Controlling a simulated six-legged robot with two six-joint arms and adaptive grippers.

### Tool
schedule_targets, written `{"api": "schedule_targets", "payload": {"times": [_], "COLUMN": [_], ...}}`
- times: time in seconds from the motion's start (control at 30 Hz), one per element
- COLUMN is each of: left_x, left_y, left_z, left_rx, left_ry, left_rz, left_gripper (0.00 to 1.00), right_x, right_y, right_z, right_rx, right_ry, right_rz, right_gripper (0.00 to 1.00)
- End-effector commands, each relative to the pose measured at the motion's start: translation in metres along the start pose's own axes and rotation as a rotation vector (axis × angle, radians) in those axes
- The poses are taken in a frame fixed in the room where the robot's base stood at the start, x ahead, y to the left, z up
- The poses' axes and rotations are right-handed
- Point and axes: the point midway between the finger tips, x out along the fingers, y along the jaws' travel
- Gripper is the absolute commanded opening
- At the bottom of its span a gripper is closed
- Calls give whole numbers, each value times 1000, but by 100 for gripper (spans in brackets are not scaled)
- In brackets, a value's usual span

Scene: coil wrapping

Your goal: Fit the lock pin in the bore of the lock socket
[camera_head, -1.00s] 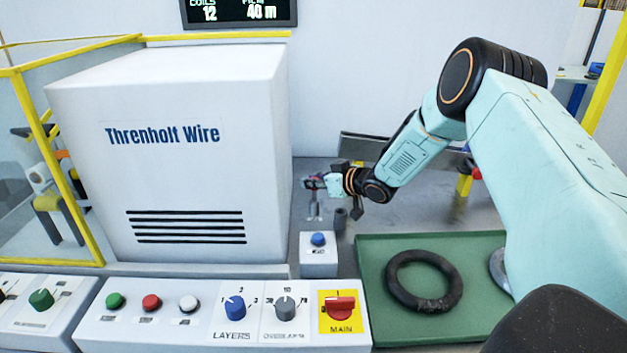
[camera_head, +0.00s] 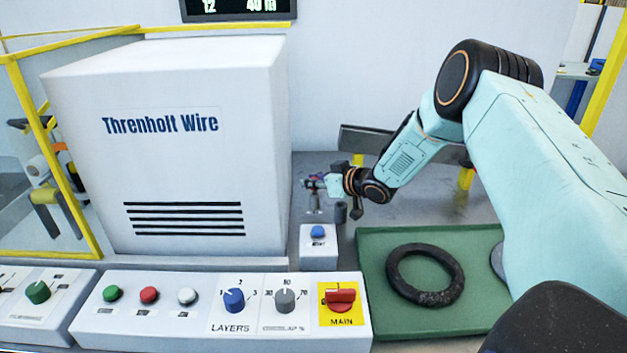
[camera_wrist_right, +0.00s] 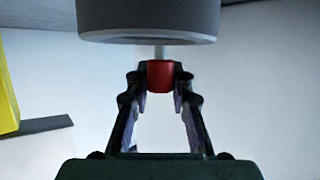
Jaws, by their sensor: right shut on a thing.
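My right gripper (camera_head: 318,182) is at the far end of the bench, just right of the white machine housing, small in the head view. In the right wrist view its fingertips (camera_wrist_right: 160,80) are shut on the red head of the lock pin (camera_wrist_right: 160,75). The pin's thin metal shaft (camera_wrist_right: 159,52) points up in that picture to the lower edge of a large grey cylinder (camera_wrist_right: 147,22), which seems to be the lock socket. The bore is not visible. I cannot tell whether the shaft's end is inside the cylinder or behind its rim. My left gripper is not in view.
A white "Threnholt Wire" housing (camera_head: 170,150) stands left of the gripper. A small box with a blue button (camera_head: 318,246) and a dark upright cylinder (camera_head: 341,212) are in front. A green tray (camera_head: 475,315) holds a black ring (camera_head: 425,275). Control panels line the front.

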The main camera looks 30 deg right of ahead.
Motion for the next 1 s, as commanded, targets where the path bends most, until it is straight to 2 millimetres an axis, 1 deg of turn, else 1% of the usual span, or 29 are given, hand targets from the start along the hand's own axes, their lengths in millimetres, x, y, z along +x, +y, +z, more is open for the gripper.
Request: {"api": "schedule_targets", "payload": {"times": [0.5, 0.53, 0.83, 1.0], "left_x": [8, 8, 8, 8], "left_y": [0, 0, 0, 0], "left_z": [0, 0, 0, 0], "left_rx": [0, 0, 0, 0], "left_ry": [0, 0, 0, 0], "left_rz": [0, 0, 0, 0], "left_gripper": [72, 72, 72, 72], "right_x": [5, 4, 4, 4], "right_y": [0, 0, 0, 0], "right_z": [10, 10, 10, 10], "right_rx": [0, 0, 0, 0], "right_ry": [0, 1, 0, 0], "right_rz": [0, 0, 0, 0], "right_gripper": [0, 23, 49, 49]}}
